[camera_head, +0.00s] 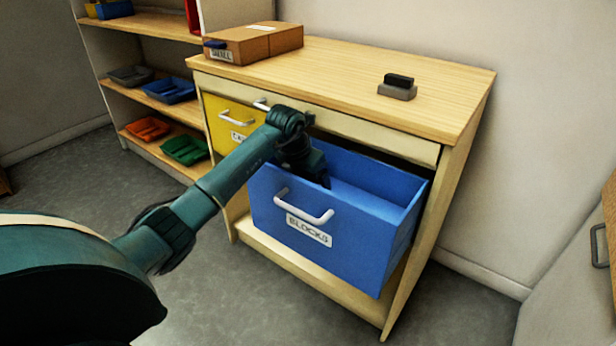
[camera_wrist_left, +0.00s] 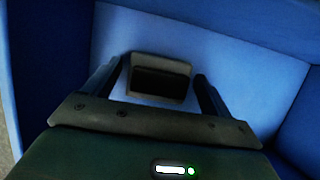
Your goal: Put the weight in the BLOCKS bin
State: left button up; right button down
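The blue BLOCKS bin (camera_head: 345,225) is pulled out from the wooden cabinet like a drawer, with its label and white handle in front. My left gripper (camera_head: 322,182) points down into it at the left part of its opening. In the left wrist view, a grey-brown block with a dark face (camera_wrist_left: 161,78), likely the weight, shows between the fingers of my left gripper (camera_wrist_left: 160,85) against the bin's blue interior. Narrow gaps appear beside it, so the fingers look open; its height above the bin floor is unclear. My right gripper is not in view.
A yellow bin (camera_head: 232,122) is left of the blue one. Shelves with coloured trays (camera_head: 170,90) stand behind left.

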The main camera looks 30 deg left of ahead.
pick_arm(q)
jog(key=shift+o, duration=0.4)
jog(key=shift+s+r, duration=0.1)
jog(key=shift+r, duration=0.4)
jog(key=p+v, duration=0.2)
jog(key=v, duration=0.9)
jog(key=shift+p, duration=0.4)
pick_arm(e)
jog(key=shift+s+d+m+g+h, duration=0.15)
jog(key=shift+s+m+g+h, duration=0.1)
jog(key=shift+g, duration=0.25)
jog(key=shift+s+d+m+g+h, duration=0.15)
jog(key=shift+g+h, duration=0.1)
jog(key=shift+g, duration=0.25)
pick_arm(q)
jog(key=shift+r, duration=0.1)
